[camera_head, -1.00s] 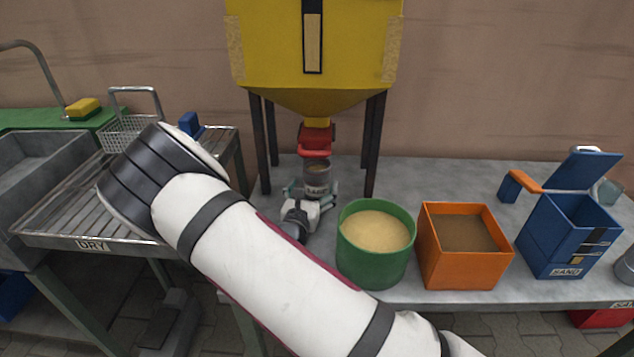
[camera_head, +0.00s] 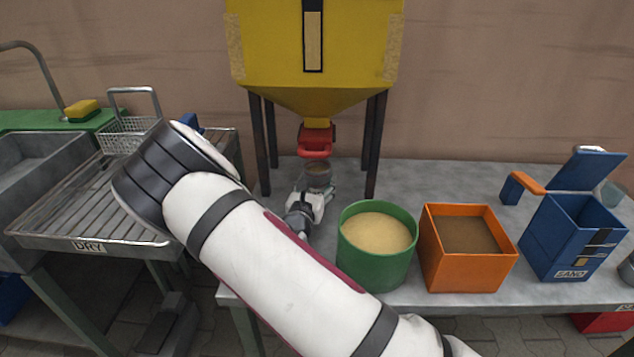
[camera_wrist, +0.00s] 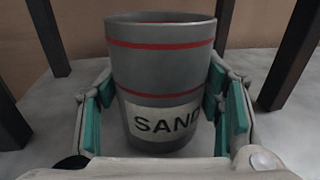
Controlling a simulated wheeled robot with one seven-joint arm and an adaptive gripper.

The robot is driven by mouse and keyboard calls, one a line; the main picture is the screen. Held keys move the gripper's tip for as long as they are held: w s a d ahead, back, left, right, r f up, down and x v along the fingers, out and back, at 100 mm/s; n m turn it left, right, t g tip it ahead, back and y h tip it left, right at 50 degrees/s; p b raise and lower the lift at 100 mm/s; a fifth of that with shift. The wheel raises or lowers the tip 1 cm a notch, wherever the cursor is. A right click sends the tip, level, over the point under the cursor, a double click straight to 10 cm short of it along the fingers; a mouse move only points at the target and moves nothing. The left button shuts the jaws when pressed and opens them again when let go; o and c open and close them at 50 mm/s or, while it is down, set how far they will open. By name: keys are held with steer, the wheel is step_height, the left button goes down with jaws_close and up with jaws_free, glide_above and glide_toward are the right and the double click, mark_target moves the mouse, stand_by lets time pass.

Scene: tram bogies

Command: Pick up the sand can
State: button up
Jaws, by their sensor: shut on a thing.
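The sand can (camera_wrist: 160,75) is a grey cup with red bands and a white label reading "SAND", seen upright in the wrist view. In the head view the can (camera_head: 318,174) is under the red outlet of the yellow hopper, partly hidden by my gripper (camera_head: 318,192). In the wrist view my gripper (camera_wrist: 163,115) has its teal-padded fingers on both sides of the can, shut on it. I cannot tell whether the can's base touches the bench.
The yellow hopper (camera_head: 315,45) stands on dark legs around the can, its red outlet (camera_head: 316,142) just above. To the right are a green tub of sand (camera_head: 375,265), an orange box (camera_head: 468,268) and a blue open bin (camera_head: 560,245). A draining rack (camera_head: 75,210) is left.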

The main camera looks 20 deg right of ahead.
mark_target(317, 171)
steer(key=shift+r, duration=0.15)
steer(key=shift+r+p, duration=0.9)
steer(key=shift+r, duration=0.75)
steer(key=shift+p+v, duration=1.8)
steer(key=shift+v, duration=7.15)
steer(key=shift+s, duration=0.1)
